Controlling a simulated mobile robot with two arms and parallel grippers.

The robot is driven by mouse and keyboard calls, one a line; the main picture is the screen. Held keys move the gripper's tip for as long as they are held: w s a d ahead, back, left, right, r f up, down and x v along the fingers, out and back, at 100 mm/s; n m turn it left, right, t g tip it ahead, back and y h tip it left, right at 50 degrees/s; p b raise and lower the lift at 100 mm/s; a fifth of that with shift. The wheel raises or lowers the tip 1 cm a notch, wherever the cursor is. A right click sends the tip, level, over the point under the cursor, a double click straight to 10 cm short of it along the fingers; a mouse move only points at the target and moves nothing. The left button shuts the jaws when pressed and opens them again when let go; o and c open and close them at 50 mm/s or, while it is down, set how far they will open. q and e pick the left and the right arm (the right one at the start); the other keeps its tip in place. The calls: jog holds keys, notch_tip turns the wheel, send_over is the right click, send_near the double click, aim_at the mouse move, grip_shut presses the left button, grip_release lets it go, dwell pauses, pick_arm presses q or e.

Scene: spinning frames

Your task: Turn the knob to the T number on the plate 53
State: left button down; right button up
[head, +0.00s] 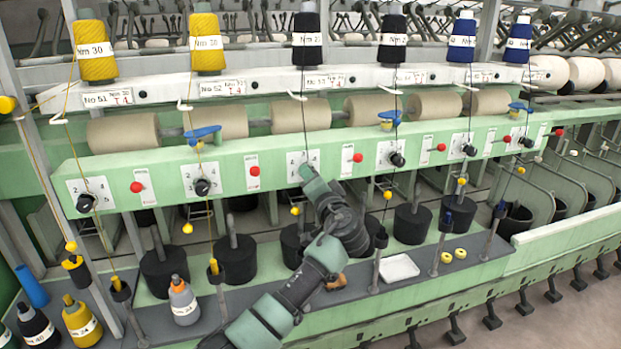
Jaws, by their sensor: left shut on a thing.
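The plate 53 (325,81) is a small white label on the long white rail, below a dark bobbin. Its T number is too small to read for sure. Below it on the green beam is a white dial plate (298,158) with small numbers. My left gripper (306,173) is at this dial, its arm reaching up from the bottom. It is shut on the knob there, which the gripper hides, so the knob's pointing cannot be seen. My right gripper is not in view.
Similar black knobs sit on neighbouring dials, one to the left (203,187) and one to the right (397,159). A red button (254,170) and another red button (357,158) flank the dial. Dark cylinders and a white tray (399,268) stand below, near my arm.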

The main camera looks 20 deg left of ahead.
pick_arm(q)
jog(key=shift+m, duration=0.3)
jog(key=c, duration=1.1)
grip_release()
jog(key=shift+d, duration=0.1)
jog(key=b+v, duration=0.2)
jog(key=v, duration=0.5)
jog(key=shift+s+d, duration=0.2)
jog(key=shift+s, duration=0.15)
jog(key=shift+f, duration=0.15)
